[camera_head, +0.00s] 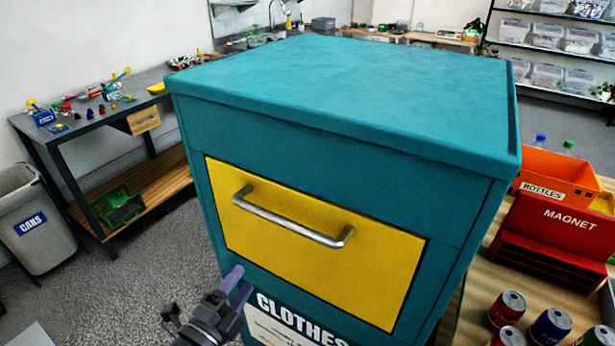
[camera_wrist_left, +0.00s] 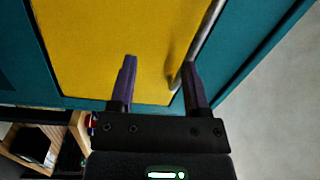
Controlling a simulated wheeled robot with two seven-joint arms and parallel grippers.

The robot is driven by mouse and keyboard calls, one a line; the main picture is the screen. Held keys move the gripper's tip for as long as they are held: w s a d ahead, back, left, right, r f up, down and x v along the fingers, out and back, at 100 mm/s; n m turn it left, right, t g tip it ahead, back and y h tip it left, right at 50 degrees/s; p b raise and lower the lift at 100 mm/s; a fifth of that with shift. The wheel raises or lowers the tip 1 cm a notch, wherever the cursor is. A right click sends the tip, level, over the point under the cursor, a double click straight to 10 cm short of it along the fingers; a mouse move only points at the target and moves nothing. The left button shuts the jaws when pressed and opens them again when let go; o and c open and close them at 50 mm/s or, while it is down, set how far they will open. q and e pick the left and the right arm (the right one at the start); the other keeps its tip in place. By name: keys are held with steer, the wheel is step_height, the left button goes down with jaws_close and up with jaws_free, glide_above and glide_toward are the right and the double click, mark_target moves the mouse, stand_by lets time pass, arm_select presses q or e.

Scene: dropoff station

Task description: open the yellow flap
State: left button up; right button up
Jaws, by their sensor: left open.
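The yellow flap (camera_head: 315,245) lies flush in the front of a teal clothes bin (camera_head: 345,85), closed. A metal bar handle (camera_head: 290,224) runs across it. My left gripper (camera_head: 240,281) is open and empty, below the handle near the flap's lower left edge. In the left wrist view my left gripper (camera_wrist_left: 159,64) has its purple fingers apart in front of the yellow flap (camera_wrist_left: 95,45). The handle (camera_wrist_left: 205,40) shows close to the right finger, its near end between the fingers in the picture. Contact cannot be told. My right gripper is not in view.
A grey cans bin (camera_head: 35,225) and a table with small toys (camera_head: 85,110) stand at the left. At the right are an orange bottles box (camera_head: 555,175), a red magnet box (camera_head: 550,240) and several cans (camera_head: 550,327). Grey floor is free left of the teal bin.

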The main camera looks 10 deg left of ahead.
mark_target(277, 215)
arm_select(q)
steer(key=w+d+r+m, duration=0.1)
steer(key=w+r, duration=0.1)
steer(key=w, duration=0.1)
steer(key=w+d+r+h, duration=0.1)
steer(key=w+d+r, duration=0.1)
steer(key=w+r, duration=0.1)
steer(key=w+d+r+m+h, duration=0.1)
steer(key=w+r, duration=0.1)
steer(key=w, duration=0.2)
steer(key=shift+d+r+m+t, duration=0.25)
steer(key=shift+d+m+t, duration=0.05)
steer(key=shift+d+t, duration=0.1)
jaws_close()
stand_by(0.8)
